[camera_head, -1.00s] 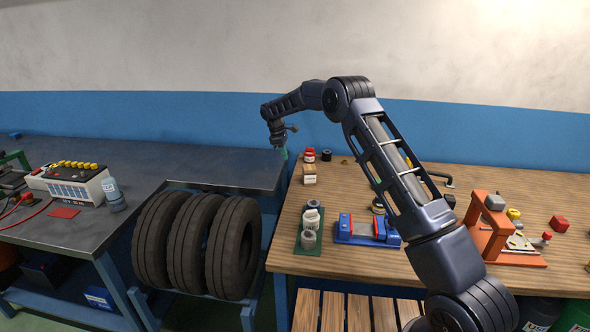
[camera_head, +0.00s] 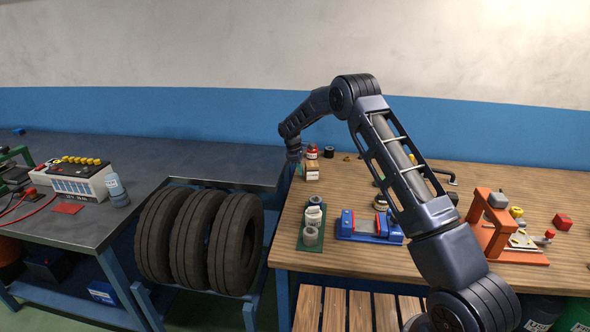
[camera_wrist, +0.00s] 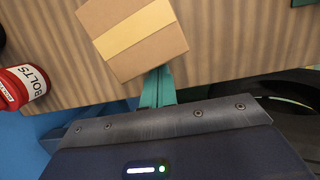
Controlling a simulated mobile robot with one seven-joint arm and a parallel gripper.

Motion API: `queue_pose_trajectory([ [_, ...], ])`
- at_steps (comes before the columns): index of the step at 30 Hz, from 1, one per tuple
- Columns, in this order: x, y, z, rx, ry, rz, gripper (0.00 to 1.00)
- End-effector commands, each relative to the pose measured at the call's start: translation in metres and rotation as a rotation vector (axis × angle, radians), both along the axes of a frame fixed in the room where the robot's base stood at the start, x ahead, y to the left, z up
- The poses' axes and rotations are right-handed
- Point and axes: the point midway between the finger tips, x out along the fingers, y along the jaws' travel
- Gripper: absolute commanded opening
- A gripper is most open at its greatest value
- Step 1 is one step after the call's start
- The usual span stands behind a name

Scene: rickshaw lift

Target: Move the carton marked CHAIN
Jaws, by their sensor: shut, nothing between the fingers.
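A small brown carton (camera_head: 312,173) stands at the left back corner of the wooden bench. The wrist view shows its top (camera_wrist: 132,38) with a paler tape strip across it; I cannot read any marking on it. My gripper (camera_head: 299,170) is just left of the carton in the head view, at the bench's left edge. In the wrist view its teal fingers (camera_wrist: 157,88) are together and empty, with their tips close to the carton's near edge. I cannot tell whether they touch it.
A red tin marked BOLTS (camera_wrist: 22,85) stands near the carton, also visible behind it in the head view (camera_head: 312,152). Tires (camera_head: 200,240) stand left of the bench.

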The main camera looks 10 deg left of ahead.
Motion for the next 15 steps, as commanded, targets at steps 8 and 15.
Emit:
queue_pose_trajectory([
  [8,0.000,-0.003,-0.001,0.000,0.000,0.000,0.00],
  [15,0.000,-0.012,0.000,0.000,0.000,-0.002,0.00],
])
